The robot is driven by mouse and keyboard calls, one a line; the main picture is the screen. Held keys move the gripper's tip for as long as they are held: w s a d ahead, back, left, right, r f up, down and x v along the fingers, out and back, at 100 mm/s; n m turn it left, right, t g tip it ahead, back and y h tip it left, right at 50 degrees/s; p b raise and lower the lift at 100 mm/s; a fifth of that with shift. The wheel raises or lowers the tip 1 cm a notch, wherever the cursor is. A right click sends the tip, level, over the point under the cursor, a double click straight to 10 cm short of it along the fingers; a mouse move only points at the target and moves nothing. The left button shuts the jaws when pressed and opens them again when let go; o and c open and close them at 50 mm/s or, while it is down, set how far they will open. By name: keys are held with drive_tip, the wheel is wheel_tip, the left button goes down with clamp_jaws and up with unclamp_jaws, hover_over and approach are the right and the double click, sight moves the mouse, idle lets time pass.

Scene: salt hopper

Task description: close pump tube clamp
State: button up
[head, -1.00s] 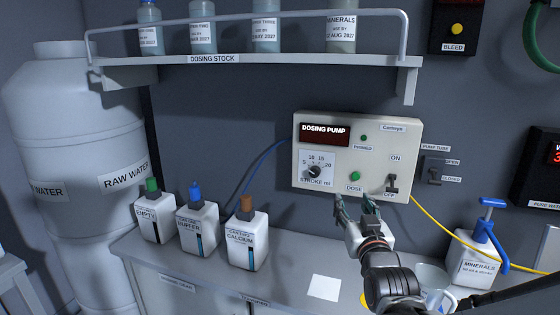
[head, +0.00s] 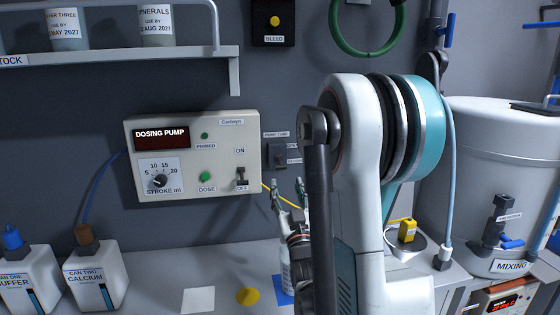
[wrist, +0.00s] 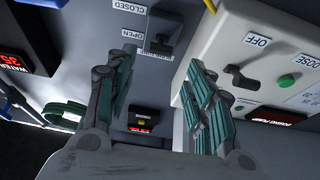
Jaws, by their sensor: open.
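The pump tube clamp (head: 275,156) is a small dark switch-like block on the wall, just right of the white dosing pump box (head: 220,185). In the wrist view, which is upside down, the clamp (wrist: 165,33) has a short dark lever beside CLOSED and OPEN labels. The lever's tip looks nearer the OPEN label. My gripper (head: 290,195) is open and empty, just below and slightly right of the clamp in the head view. In the wrist view my gripper (wrist: 160,72) has its fingers spread, with the clamp showing beyond the gap. No contact shows.
The pump's ON/OFF switch (wrist: 242,78) is close to one finger in the wrist view. A yellow tube (head: 268,187) runs behind my gripper. A shelf (head: 180,57) is above the pump. A spray bottle (head: 286,268) stands on the counter below, partly hidden by my arm.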

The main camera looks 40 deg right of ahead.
sight(281, 168)
drive_tip(key=x, duration=1)
drive_tip(key=shift+w, duration=0.2)
drive_tip(key=shift+b, duration=0.3)
drive_tip(key=c, duration=1.1)
